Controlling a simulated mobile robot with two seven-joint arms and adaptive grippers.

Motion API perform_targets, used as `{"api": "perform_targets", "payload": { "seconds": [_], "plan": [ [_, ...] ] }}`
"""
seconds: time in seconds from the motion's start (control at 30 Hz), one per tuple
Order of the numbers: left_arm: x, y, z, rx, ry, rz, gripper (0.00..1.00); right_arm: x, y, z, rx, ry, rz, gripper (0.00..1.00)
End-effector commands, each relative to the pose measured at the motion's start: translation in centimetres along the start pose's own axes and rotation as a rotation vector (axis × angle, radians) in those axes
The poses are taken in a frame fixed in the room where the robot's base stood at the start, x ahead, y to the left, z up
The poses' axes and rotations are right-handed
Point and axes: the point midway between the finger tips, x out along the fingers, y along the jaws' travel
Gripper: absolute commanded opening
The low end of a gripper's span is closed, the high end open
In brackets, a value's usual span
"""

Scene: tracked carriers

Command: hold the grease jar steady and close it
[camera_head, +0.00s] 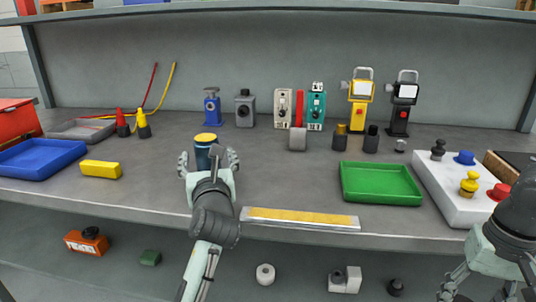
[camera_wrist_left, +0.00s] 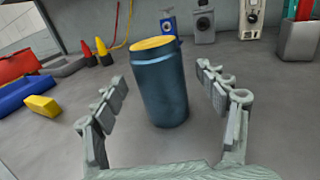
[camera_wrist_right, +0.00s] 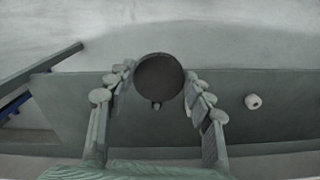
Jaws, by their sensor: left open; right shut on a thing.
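The grease jar (camera_head: 203,158) is a dark blue cylinder with a yellow top face, standing upright near the bench's front. It also shows in the left wrist view (camera_wrist_left: 163,88). My left gripper (camera_head: 208,160) is open, its fingers on either side of the jar; gaps show between fingers and jar in the left wrist view. My right gripper (camera_head: 480,294) is low at the right, in front of the bench. In the right wrist view it is shut on a dark round lid (camera_wrist_right: 159,77), seen face-on. The lid is not clear in the head view.
A blue tray (camera_head: 42,171) and a yellow block (camera_head: 100,169) lie left of the jar. A yellow-topped bar (camera_head: 300,218) lies along the front edge. A green tray (camera_head: 381,199) and a white box with knobs (camera_head: 455,203) are at the right. Several devices stand behind.

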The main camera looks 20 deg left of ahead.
Motion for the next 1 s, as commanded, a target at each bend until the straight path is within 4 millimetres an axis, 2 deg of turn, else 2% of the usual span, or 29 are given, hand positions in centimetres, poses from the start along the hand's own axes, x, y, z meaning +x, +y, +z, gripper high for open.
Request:
{"api": "perform_targets", "payload": {
  "seconds": [0.1, 0.2, 0.53, 1.0],
  "plan": [
    [1.6, 0.0, 0.1, -0.001, -0.001, 0.001, 0.73, -0.1, 0.0, 0.0, 0.0, 0.0, 0.0, 0.39],
    [2.2, 0.0, 0.0, 0.0, 0.001, 0.0, 0.73, -0.1, 0.0, 0.0, 0.0, 0.0, 0.0, 0.39],
    [2.2, 0.0, 0.0, 0.0, 0.001, 0.0, 0.73, -0.1, 0.0, 0.0, 0.0, 0.0, 0.0, 0.39],
    [2.2, 0.0, 0.0, 0.0, 0.001, 0.0, 0.16, -0.1, 0.0, 0.0, 0.0, 0.0, 0.0, 0.39]
  ]
}}
